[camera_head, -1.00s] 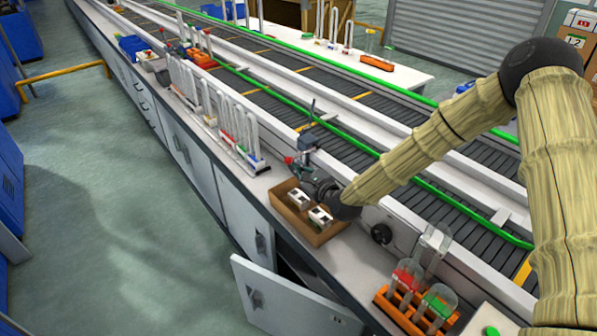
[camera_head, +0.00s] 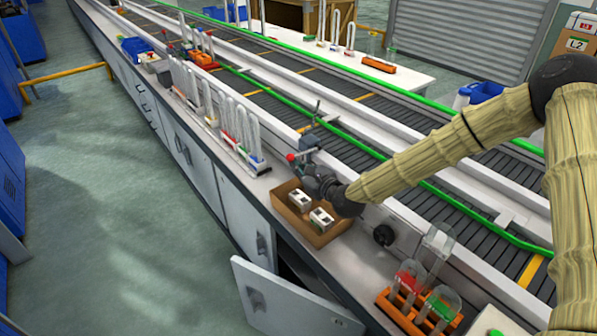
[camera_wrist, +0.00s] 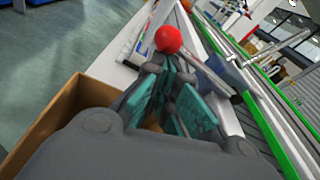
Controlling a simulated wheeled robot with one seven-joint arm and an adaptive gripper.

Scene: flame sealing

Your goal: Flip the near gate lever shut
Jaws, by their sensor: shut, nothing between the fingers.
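The near gate lever ends in a red ball knob (camera_head: 291,157), beside a grey-blue gate mount (camera_head: 308,143) at the conveyor's near edge. In the wrist view the red knob (camera_wrist: 168,39) shows just beyond my fingertips, and a grey bar (camera_wrist: 208,72) slants away to its right. My gripper (camera_wrist: 166,72) is shut and empty, with its teal finger pads close together. In the head view my gripper (camera_head: 306,172) is next to the mount, just right of and below the knob. I cannot tell whether the fingers touch the lever.
A cardboard box (camera_head: 318,239) with white parts lies right below my gripper. An orange rack (camera_head: 405,317) with clear tubes stands at the near right. White racks with looped tubes (camera_head: 242,148) line the bench to the left. A cabinet door (camera_head: 285,300) hangs open below.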

